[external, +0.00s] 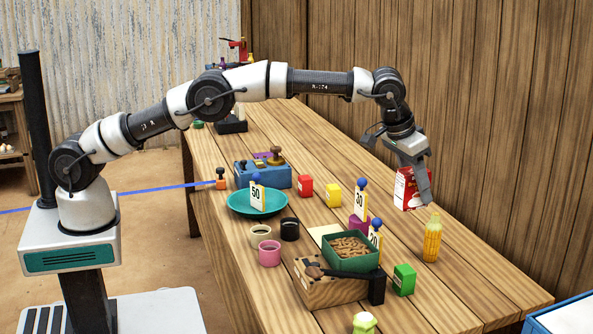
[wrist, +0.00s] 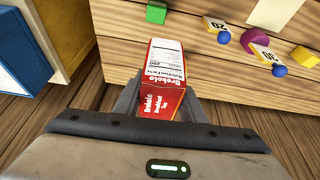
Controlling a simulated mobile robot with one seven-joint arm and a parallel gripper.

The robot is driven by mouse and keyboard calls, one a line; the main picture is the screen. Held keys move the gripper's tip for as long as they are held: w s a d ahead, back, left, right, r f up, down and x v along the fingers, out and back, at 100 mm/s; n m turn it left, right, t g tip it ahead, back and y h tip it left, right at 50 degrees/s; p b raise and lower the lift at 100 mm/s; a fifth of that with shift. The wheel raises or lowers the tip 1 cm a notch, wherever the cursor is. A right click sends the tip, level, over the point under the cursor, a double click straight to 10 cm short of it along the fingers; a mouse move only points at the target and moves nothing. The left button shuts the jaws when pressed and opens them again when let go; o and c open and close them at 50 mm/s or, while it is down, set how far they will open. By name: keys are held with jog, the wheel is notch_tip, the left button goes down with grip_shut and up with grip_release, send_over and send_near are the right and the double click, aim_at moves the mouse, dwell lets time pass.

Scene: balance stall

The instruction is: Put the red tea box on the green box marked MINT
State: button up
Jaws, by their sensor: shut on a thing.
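The red and white tea box (external: 405,189), with "Brekolo" on its side, is held in my gripper (external: 413,170) above the far right part of the table. In the wrist view the tea box (wrist: 163,78) stands out between the two fingers of my gripper (wrist: 158,103), which is shut on it. A small green box (external: 404,279) stands on the table, nearer the camera and apart from the tea box. It also shows at the top of the wrist view (wrist: 156,12). No marking on it can be read.
A corn-shaped yellow item (external: 432,240) stands just below my gripper. An open green container (external: 350,253) of brown pieces sits beside the green box. Price signs (external: 360,200), small red (external: 305,186) and yellow (external: 333,194) boxes, and a teal plate (external: 240,208) stand further left.

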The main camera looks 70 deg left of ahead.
jog(key=d, duration=0.3)
send_over(411, 267)
notch_tip(411, 267, down, 10)
jog(key=shift+f, duration=2.5)
jog(key=shift+b, duration=0.3)
jog(key=shift+f, duration=0.2)
jog(key=o, duration=1.1)
jog(key=shift+c, duration=0.2)
